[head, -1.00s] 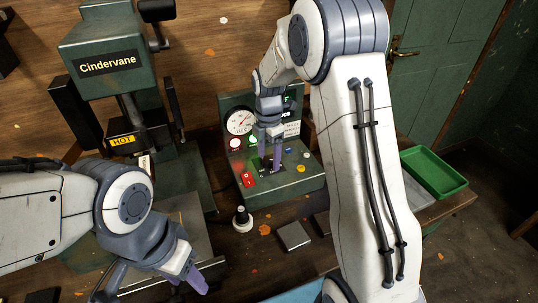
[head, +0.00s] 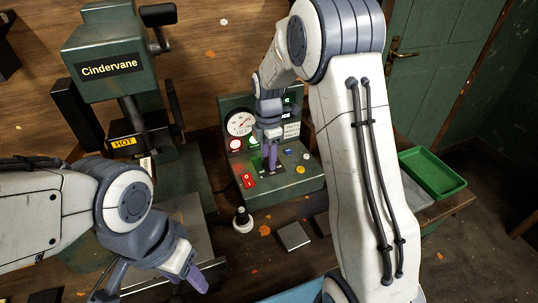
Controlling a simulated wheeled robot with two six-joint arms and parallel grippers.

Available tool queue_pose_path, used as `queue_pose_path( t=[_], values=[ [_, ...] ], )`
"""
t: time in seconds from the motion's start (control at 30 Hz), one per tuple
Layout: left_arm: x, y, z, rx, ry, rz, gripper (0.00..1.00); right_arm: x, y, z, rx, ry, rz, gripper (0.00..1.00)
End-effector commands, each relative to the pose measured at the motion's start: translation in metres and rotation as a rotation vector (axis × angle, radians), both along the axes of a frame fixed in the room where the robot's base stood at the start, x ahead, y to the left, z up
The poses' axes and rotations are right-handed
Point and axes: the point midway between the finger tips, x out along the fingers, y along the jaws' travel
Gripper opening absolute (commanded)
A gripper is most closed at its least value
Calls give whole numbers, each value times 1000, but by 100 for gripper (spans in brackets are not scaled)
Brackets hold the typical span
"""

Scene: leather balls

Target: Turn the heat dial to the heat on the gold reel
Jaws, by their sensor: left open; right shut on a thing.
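The green control box (head: 300,186) stands on the bench with a round white gauge (head: 239,124) on its upright face. My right gripper (head: 271,168) points down onto the box's lower panel, its fingers shut on the heat dial. The fingers hide the dial, so I cannot read its setting. My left gripper (head: 194,280) is open and empty, low in front of the press, apart from everything. I cannot make out the gold reel in this view.
The green Cindervane press (head: 105,38) with a yellow HOT label (head: 124,142) stands at the left. A red switch (head: 248,181) sits on the box near my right fingers. A black-and-white stamp-like piece (head: 243,220) and a grey block (head: 294,236) lie in front. A green tray (head: 433,174) is at right.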

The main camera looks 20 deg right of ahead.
Motion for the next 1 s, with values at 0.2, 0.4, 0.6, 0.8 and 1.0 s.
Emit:
queue_pose_path(
  t=[0.2, 0.4, 0.6, 0.8, 1.0],
  values=[
    [0, 0, 12, 0, 0, 0, 50, 0, 0, 3, 0, 1, -193, 0],
    [0, 0, 20, 0, 0, 0, 50, 0, 0, 3, 0, -1, -383, 0],
    [0, 0, 26, 0, 0, 0, 50, 0, 0, 2, -1, 0, -562, 0],
    [0, 0, 31, 0, 0, 0, 50, 1, 0, 2, -1, -2, -707, 0],
    [0, 0, 33, 0, 0, 0, 50, 1, 0, 2, -1, -3, -808, 0]
  ],
)
